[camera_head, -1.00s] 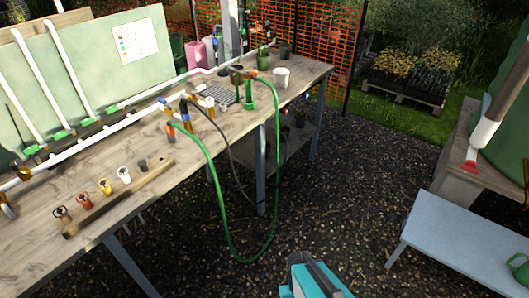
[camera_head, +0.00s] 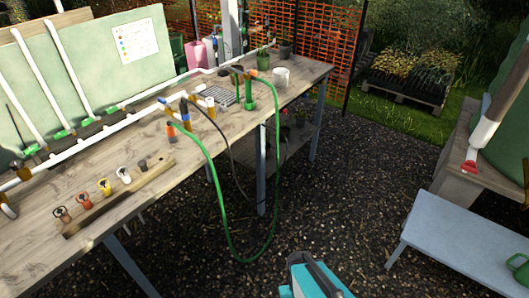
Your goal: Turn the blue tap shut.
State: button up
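Small blue fittings show on the white pipework on the wooden bench. One blue piece (camera_head: 163,101) sits at the pipe by the brass-coloured branch. Another blue piece (camera_head: 187,126) is on an upright fitting closer to the bench's front edge. They are too small to tell which is the blue tap's handle, or how it is turned. A green hose (camera_head: 215,190) runs from an orange-ended fitting (camera_head: 171,130), loops down over the bench edge and rises to the bench's far end. My gripper is not in view.
The wooden bench (camera_head: 85,170) bears a rack with several coloured fittings (camera_head: 104,186), a white mug (camera_head: 281,76) and a green stand (camera_head: 250,95). A grey-blue low table (camera_head: 465,235) stands at the right. Dark gravel (camera_head: 345,200) between them is clear.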

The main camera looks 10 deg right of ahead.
aim_at(160, 99)
jog(key=k, duration=1.35)
jog(key=u, duration=0.75)
jog(key=i, duration=1.95)
jog(key=z, duration=0.25)
